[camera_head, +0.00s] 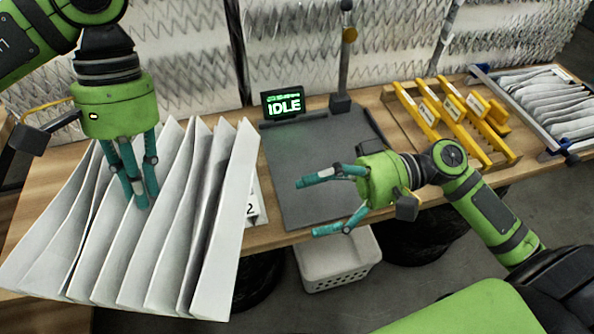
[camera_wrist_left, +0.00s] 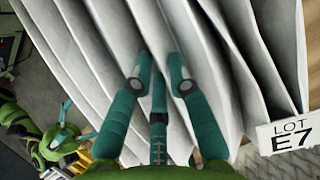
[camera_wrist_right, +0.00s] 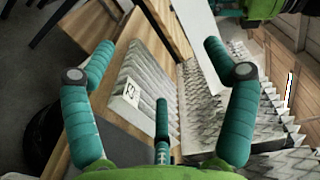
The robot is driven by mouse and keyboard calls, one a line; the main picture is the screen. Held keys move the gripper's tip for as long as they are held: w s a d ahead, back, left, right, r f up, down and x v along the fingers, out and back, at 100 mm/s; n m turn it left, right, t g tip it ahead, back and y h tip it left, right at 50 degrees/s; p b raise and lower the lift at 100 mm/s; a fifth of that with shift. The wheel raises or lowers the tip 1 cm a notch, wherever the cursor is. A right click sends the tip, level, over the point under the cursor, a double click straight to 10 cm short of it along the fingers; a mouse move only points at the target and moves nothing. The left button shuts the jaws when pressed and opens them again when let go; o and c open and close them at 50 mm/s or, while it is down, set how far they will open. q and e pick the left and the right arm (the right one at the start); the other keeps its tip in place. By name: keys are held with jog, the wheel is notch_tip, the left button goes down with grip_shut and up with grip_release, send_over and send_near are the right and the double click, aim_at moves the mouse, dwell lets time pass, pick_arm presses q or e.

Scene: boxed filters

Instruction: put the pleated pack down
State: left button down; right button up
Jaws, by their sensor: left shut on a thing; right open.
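The pleated pack (camera_head: 225,225) is a wide white block of tall folds at the left of the head view. It spans the wooden table's left part and reaches past its front edge. My left gripper (camera_head: 143,196) points down with its fingers between the folds, shut on the pack. In the left wrist view the folds (camera_wrist_left: 120,40) fill most of the picture, and a card (camera_wrist_left: 290,135) reading "LOT E7" shows at their right edge. I cannot tell whether the pack's underside touches the table. My right gripper (camera_head: 309,207) is open and empty over the grey plate's right front.
Yellow slotted racks (camera_head: 450,110) and a tray of white pleated sheets (camera_head: 545,100) stand right. A white basket (camera_head: 335,265) is below the front edge. Pleated panels (camera_head: 390,40) line the back.

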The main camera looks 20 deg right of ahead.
aim_at(229, 191)
jog(key=shift+m+t, duration=0.5)
jog(key=shift+t, duration=0.1)
jog(key=w+a+r, duration=0.1)
jog(key=a, duration=0.3)
jog(key=w+a+r, duration=0.1)
jog(key=a, duration=0.3)
jog(key=w+a+r, duration=0.1)
jog(key=a, duration=0.3)
jog(key=shift+w, duration=0.15)
jog(key=shift+d, duration=0.1)
pick_arm(q)
jog(key=shift+d, duration=0.1)
pick_arm(e)
jog(key=c, duration=1.2)
pick_arm(q)
jog(key=c, duration=1.1)
grip_release()
pick_arm(e)
jog(key=shift+c, duration=0.2)
pick_arm(q)
jog(key=shift+r, duration=0.1)
